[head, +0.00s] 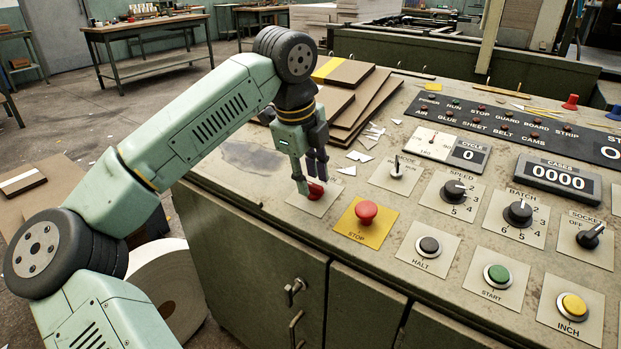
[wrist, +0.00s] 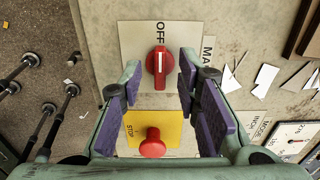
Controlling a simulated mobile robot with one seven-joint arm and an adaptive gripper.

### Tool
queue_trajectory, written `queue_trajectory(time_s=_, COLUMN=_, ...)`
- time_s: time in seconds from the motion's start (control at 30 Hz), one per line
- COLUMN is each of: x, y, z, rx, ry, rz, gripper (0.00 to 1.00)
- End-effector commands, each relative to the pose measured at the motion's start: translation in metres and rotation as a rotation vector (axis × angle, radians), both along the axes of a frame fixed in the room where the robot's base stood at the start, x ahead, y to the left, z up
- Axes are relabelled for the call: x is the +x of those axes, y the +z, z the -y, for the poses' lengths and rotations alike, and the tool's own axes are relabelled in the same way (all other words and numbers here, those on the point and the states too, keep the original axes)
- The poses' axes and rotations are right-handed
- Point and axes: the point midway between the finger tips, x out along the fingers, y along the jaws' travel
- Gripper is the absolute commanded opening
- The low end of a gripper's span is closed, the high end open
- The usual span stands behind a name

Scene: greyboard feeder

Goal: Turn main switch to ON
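The main switch is a red rotary knob (wrist: 158,68) on a pale plate (wrist: 130,40), with a white line on its grip. In the wrist view the line runs up and down the picture, its upper end toward the word OFF. Part of a second word, "MA", shows at the right; no ON mark is visible. My gripper (wrist: 160,78) is open, with one finger on each side of the knob and a gap on both sides. In the head view my gripper (head: 309,178) points down over the red knob (head: 315,191), which the fingers partly hide.
A red STOP button (head: 366,211) on a yellow plate sits close beside the switch. HALT (head: 429,246), START (head: 497,276) and several other controls spread rightward. Greyboard sheets (head: 350,100) and paper scraps (head: 359,156) lie behind my gripper. The panel's front edge is near.

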Motion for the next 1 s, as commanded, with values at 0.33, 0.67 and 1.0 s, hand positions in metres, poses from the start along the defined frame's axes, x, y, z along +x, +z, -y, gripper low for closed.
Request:
queue_trajectory(time_s=0.33, x=0.0020, y=-0.0106, z=0.0021, rx=0.000, ry=-0.002, rz=0.001, gripper=0.30)
queue_trajectory(time_s=0.67, x=0.0019, y=-0.0103, z=0.0020, rx=0.000, ry=-0.002, rz=0.001, gripper=0.13)
queue_trajectory(time_s=1.0, x=0.0019, y=-0.0102, z=0.0020, rx=0.000, ry=-0.002, rz=0.001, gripper=0.00)
